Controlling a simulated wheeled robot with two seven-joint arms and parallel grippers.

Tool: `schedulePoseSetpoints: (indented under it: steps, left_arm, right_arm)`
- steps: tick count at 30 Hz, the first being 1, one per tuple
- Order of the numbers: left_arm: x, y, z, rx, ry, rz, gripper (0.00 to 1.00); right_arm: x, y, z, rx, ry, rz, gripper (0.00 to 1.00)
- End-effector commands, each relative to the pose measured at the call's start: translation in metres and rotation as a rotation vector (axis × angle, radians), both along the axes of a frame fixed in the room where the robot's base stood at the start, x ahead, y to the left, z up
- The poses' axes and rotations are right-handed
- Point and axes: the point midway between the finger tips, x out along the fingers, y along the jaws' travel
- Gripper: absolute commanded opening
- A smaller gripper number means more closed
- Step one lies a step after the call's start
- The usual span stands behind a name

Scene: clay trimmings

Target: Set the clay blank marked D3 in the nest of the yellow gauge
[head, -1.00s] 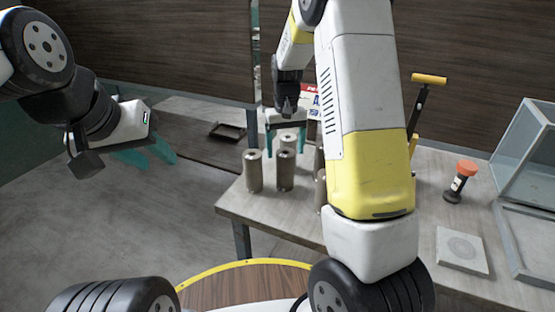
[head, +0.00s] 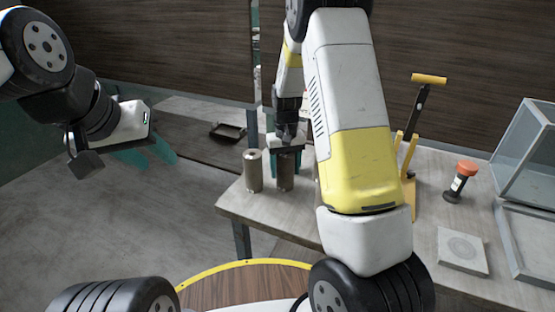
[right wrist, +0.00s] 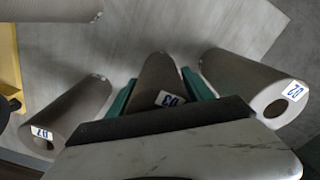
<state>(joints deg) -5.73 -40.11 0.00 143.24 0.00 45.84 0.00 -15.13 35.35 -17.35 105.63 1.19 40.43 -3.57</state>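The clay blank marked D3 (right wrist: 160,80) is a grey-brown upright cylinder; its label reads upside down in the right wrist view. In the head view it stands on the table (head: 284,172). My right gripper (head: 285,160) is lowered over it, with teal fingers on both sides (right wrist: 160,92). The fingers look spread; I cannot tell whether they touch it. The yellow gauge (head: 409,190) stands to the right, mostly hidden by my right arm; a yellow part shows in the right wrist view (right wrist: 9,70). My left gripper (head: 150,158) hangs empty and open at left, away from the table.
Another blank (head: 253,171) stands just left. In the wrist view, blanks flank D3 at right, marked D2 (right wrist: 255,85), and left (right wrist: 68,118). An orange-topped tool (head: 459,182), square slab (head: 461,250) and glass case (head: 530,150) occupy the table's right.

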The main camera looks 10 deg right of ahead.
Motion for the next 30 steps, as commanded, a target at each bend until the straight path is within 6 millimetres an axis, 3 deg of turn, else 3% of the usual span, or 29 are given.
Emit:
schedulePoseSetpoints:
  steps: [1, 6, 9, 22, 30]
  left_arm:
    - [0.000, 0.000, 0.000, 0.000, 0.000, 0.000, 0.40]
    - [0.000, 0.000, 0.000, 0.000, 0.000, 0.000, 0.40]
    - [0.000, 0.000, 0.000, 0.000, 0.000, 0.000, 0.40]
    - [0.000, 0.000, 0.000, 0.000, 0.000, 0.000, 0.40]
    - [0.000, 0.000, 0.000, 0.000, 0.000, 0.000, 0.40]
  right_arm:
    - [0.000, 0.000, 0.000, 0.000, 0.000, 0.000, 0.48]
    - [0.000, 0.000, 0.000, 0.000, 0.000, 0.000, 0.15]
    - [0.000, 0.000, 0.000, 0.000, 0.000, 0.000, 0.00]
    - [0.001, 0.000, 0.005, 0.000, -0.004, 0.000, 0.00]
    - [0.002, 0.000, 0.031, 0.000, -0.005, 0.001, 0.00]
